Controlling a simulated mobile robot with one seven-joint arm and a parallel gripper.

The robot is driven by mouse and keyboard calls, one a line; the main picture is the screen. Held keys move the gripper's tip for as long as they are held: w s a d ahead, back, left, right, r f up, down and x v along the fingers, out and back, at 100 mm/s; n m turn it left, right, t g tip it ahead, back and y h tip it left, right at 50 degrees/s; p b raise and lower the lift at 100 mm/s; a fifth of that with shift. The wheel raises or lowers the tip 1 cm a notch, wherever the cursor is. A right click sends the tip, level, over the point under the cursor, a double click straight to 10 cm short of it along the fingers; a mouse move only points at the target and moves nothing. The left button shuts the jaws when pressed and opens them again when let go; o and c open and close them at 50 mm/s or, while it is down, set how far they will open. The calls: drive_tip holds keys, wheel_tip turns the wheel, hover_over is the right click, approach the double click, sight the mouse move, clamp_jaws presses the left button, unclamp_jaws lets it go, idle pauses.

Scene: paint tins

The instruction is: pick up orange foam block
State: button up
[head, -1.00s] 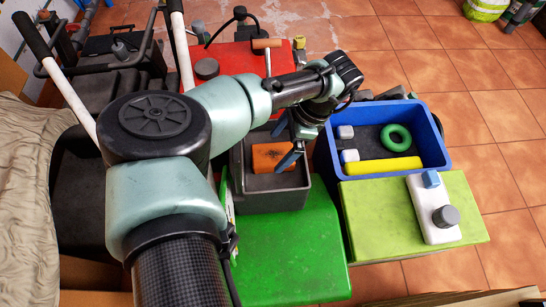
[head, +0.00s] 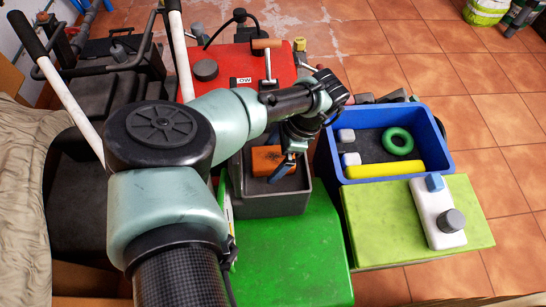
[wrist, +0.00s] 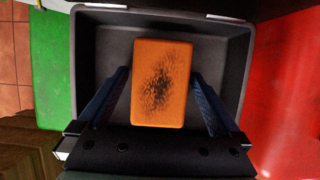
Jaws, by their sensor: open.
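The orange foam block (head: 268,159) lies inside a dark grey bin that stands on the green surface. In the wrist view the block (wrist: 160,82) is a flat orange rectangle with a dark smudge on its top. My gripper (wrist: 159,80) is open, with one blue finger on each side of the block and a small gap at both sides. In the head view my gripper (head: 283,168) points down into the bin and hides part of the block. I cannot tell how far down beside the block the fingertips reach.
The grey bin (head: 284,203) has raised walls around the block. A blue crate (head: 449,160) to the right holds a green ring (head: 398,141), a yellow bar (head: 383,172) and small pale blocks. A lime-green board (head: 385,225) and a red surface (head: 228,67) are nearby.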

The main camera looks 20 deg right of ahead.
drive_tip(key=shift+c, duration=0.2)
drive_tip(key=c, duration=1.1)
drive_tip(key=shift+c, duration=0.2)
